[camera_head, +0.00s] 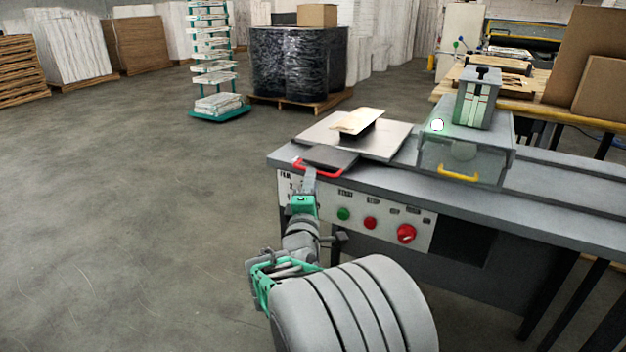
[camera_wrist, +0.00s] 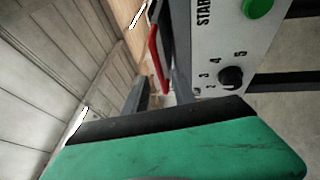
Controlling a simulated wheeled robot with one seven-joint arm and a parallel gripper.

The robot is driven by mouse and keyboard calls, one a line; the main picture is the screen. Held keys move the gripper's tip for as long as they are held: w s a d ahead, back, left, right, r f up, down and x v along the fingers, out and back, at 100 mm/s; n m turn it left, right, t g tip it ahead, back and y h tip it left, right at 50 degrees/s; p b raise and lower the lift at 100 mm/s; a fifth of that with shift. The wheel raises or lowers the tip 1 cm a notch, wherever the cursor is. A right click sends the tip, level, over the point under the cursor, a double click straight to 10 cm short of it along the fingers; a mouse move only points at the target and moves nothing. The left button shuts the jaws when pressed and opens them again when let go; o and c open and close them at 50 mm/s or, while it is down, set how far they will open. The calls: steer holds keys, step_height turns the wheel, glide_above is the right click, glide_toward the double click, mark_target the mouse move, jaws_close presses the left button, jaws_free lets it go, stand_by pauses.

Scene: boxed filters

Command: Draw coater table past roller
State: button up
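The coater table is a flat grey plate (camera_head: 391,141) on top of the machine. A dark plate (camera_head: 336,156) with a red handle (camera_head: 318,174) is at its near left end. A tan board (camera_head: 360,121) lies on a dark block on the plate. The roller housing (camera_head: 462,147) stands to the right with a yellow handle; the roller is hardly visible inside. My gripper (camera_head: 308,174) is at the red handle, which also shows in the wrist view (camera_wrist: 155,58). Its two grey fingers appear apart, with the handle's lower end between them; contact cannot be told.
The front panel (camera_head: 370,218) below has green and red buttons and a red knob. The machine's long bed (camera_head: 560,195) runs right past the housing. A workbench with cardboard (camera_head: 598,88) stands behind. The floor at left is clear; a wrapped pallet (camera_head: 298,60) and racks are farther back.

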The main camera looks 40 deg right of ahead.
steer(key=x, duration=0.4)
steer(key=shift+w+d, duration=0.3)
steer(key=shift+c, duration=0.3)
jaws_close()
stand_by(0.8)
